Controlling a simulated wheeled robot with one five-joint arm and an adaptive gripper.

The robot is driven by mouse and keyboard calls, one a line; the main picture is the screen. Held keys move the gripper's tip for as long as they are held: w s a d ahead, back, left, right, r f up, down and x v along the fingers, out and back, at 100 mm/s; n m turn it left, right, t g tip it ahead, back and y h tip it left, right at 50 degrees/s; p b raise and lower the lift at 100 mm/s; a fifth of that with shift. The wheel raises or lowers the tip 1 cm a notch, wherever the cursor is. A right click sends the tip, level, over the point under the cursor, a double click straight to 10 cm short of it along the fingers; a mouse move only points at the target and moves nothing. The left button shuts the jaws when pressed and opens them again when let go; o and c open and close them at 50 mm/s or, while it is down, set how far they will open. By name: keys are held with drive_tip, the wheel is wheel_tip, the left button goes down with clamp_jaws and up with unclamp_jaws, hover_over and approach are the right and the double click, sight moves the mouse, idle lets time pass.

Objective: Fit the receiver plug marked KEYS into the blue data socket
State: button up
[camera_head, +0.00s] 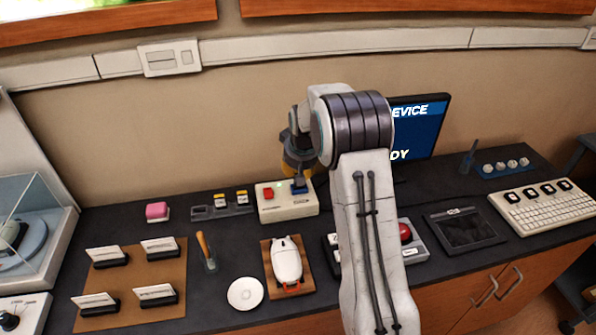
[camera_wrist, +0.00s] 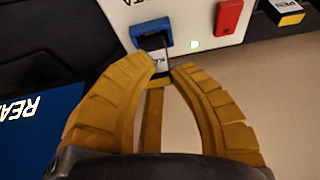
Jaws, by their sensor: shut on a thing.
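The blue data socket (camera_wrist: 151,30) is on the white box (camera_wrist: 191,12), and it also shows in the head view (camera_head: 300,186). In the head view my gripper (camera_head: 297,160) is just above the box, and the plug is hard to make out.
A mouse (camera_head: 287,262) lies in front. A monitor (camera_head: 420,125) stands behind to the right.

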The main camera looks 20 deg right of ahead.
drive_tip(key=shift+f+b, duration=0.7)
drive_tip(key=shift+f, duration=0.2)
idle(0.4)
drive_tip(key=o, duration=1.5)
drive_tip(key=shift+c, duration=0.2)
drive_tip(key=shift+r, duration=0.25)
drive_tip(key=shift+r+p, duration=2.5)
drive_tip(key=shift+r, duration=0.85)
